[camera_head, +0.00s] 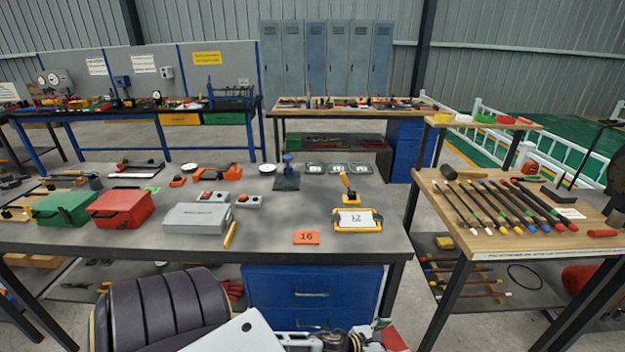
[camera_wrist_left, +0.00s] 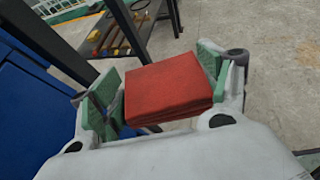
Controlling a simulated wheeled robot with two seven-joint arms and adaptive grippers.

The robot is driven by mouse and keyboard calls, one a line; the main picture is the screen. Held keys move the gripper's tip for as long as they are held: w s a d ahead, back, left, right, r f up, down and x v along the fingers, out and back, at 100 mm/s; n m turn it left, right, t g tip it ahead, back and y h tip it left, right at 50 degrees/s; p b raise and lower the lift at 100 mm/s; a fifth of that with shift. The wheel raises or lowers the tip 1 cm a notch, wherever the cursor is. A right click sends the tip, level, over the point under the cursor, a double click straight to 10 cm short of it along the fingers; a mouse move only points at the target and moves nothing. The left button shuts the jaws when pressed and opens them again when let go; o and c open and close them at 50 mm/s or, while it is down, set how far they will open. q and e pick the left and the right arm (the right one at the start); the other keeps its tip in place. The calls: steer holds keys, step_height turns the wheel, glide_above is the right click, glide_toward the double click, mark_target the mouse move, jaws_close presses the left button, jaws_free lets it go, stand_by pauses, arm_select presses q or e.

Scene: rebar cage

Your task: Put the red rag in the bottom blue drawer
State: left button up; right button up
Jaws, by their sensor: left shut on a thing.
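The red rag (camera_wrist_left: 168,88) is a thick folded square. It sits between the green-padded fingers of my left gripper (camera_wrist_left: 163,72), which is shut on it. In the head view a red corner of the rag (camera_head: 394,339) shows at the bottom edge, beside my left gripper (camera_head: 376,335), just right of the blue drawer unit. The blue drawer unit (camera_head: 312,287) is under the grey workbench. Its drawers look shut; the bottom drawer (camera_head: 275,319) is partly hidden by my left arm. The unit's blue side also shows at the left of the left wrist view (camera_wrist_left: 28,112). My right gripper is out of view.
The grey workbench (camera_head: 262,240) carries a red box, a green box and small tools. A bench leg (camera_head: 394,290) stands right of the drawers. A wooden table (camera_head: 500,240) with coloured rods is on the right. Concrete floor is clear between them.

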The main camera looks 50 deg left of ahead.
arm_select(q)
steer(key=s+a+f+m+h+b, duration=0.1)
steer(key=s+a+f+b, duration=0.1)
steer(key=f+b, duration=0.7)
steer(key=s+a+f+m+g+h+b, duration=0.1)
steer(key=s+a+f+h+b, duration=0.1)
steer(key=f+b, duration=0.8)
steer(key=s+a+f+m+h+b, duration=0.1)
steer(key=s+a+f+b, duration=0.3)
steer(key=f, duration=1.9)
steer(key=shift+s+f+m+g+b, duration=0.25)
steer(key=shift+s+m+g+b, duration=0.15)
steer(key=shift+b, duration=2.3)
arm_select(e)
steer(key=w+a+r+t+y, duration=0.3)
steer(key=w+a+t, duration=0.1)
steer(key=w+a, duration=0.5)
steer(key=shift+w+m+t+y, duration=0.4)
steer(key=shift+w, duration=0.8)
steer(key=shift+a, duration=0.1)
arm_select(q)
steer(key=shift+f, duration=0.15)
